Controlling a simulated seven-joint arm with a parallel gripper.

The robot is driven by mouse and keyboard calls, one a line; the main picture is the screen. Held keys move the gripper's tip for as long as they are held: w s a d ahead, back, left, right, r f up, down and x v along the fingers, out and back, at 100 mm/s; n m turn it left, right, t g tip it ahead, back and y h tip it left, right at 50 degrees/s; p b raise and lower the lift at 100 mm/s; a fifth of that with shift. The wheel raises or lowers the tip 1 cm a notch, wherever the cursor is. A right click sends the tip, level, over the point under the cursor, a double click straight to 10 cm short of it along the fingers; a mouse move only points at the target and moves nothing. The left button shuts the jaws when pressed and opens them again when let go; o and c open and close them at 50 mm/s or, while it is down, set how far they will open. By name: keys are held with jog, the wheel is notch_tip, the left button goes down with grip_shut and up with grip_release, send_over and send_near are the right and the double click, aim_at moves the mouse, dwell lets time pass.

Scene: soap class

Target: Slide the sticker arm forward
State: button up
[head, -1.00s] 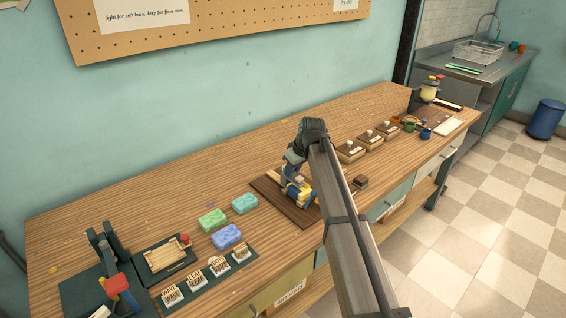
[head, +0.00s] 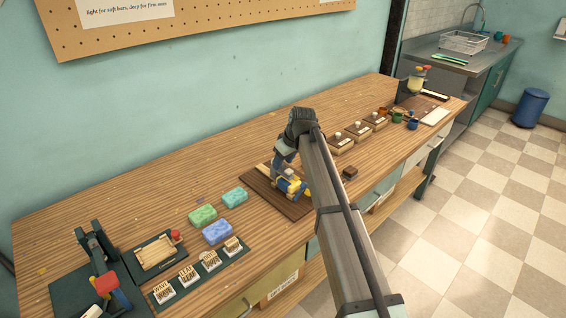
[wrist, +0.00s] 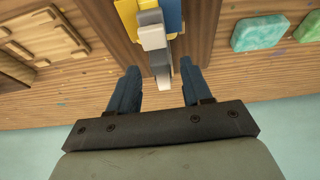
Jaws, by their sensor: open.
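A small device with blue, yellow and pale grey parts (head: 291,185) stands on a dark brown board (head: 262,188) in the middle of the bench. In the wrist view a pale grey upright piece (wrist: 152,38) runs in front of yellow and blue blocks (wrist: 128,14). I cannot tell for sure which part is the sticker arm. My gripper (wrist: 160,76) is open, its two blue-grey fingers apart, with the lower end of the grey piece between their tips. Contact cannot be made out. In the head view my gripper (head: 281,166) is beside the device and partly hides it.
Green soap bars (head: 203,215) and a blue bar (head: 216,232) lie left of the board. Wooden boxes (head: 341,145) and cups stand to the right.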

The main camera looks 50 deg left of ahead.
jog(key=v, duration=1.2)
jog(key=shift+d+r, duration=0.2)
jog(key=shift+r, duration=0.15)
jog(key=shift+f, duration=0.1)
